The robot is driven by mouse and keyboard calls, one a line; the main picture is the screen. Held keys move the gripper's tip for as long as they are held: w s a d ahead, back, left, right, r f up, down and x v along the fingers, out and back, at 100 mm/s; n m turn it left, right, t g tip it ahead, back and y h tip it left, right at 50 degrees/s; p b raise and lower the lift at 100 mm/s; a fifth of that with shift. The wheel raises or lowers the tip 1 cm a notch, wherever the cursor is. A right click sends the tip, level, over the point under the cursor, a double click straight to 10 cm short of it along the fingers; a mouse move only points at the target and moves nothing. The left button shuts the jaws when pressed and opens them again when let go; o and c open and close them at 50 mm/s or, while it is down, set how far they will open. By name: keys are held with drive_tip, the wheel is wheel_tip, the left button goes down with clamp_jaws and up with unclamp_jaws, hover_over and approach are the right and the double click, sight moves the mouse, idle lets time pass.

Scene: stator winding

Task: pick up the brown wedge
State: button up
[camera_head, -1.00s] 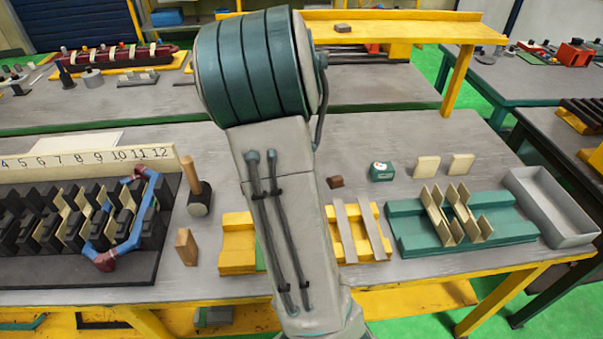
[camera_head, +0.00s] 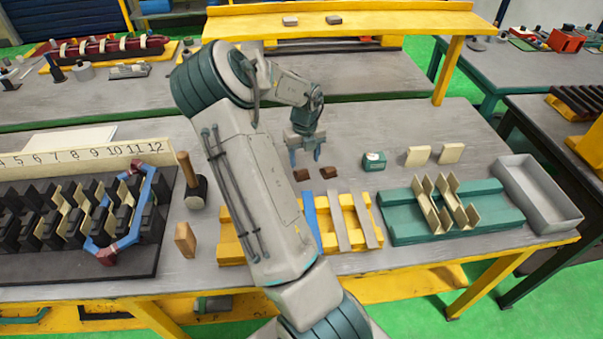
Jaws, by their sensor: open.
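Two small brown blocks, left (camera_head: 301,175) and right (camera_head: 328,172), lie side by side on the grey bench, behind the yellow rack. I cannot tell from their shape which is the brown wedge. My gripper (camera_head: 305,158) is open and empty, pointing down, with its blue fingers apart. It appears just behind and above the left block; its exact height is unclear. The yellow rack (camera_head: 345,238) holds a blue strip (camera_head: 311,220) and grey strips (camera_head: 362,220). My arm hides part of this rack.
A green box (camera_head: 374,161) and two cream plates (camera_head: 418,155) stand right of the blocks. A teal fixture (camera_head: 495,212) and an empty grey tray (camera_head: 535,170) are farther right. At left are a mallet (camera_head: 197,190), a wooden block (camera_head: 185,240) and the stator (camera_head: 60,225).

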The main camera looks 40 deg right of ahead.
sight(301, 170)
drive_tip(key=shift+w+a+f+p, duration=0.15)
drive_tip(key=shift+f+p, duration=0.1)
drive_tip(key=shift+f, duration=0.7)
drive_tip(key=shift+w+d+f+p, duration=0.1)
drive_tip(key=shift+w+f+p, duration=0.15)
drive_tip(key=shift+f, duration=0.65)
drive_tip(key=shift+w+a+f+p, duration=0.1)
drive_tip(key=shift+f+p, duration=0.15)
drive_tip(key=shift+f, duration=0.7)
drive_tip(key=c, duration=0.8)
drive_tip(key=shift+c, duration=0.2)
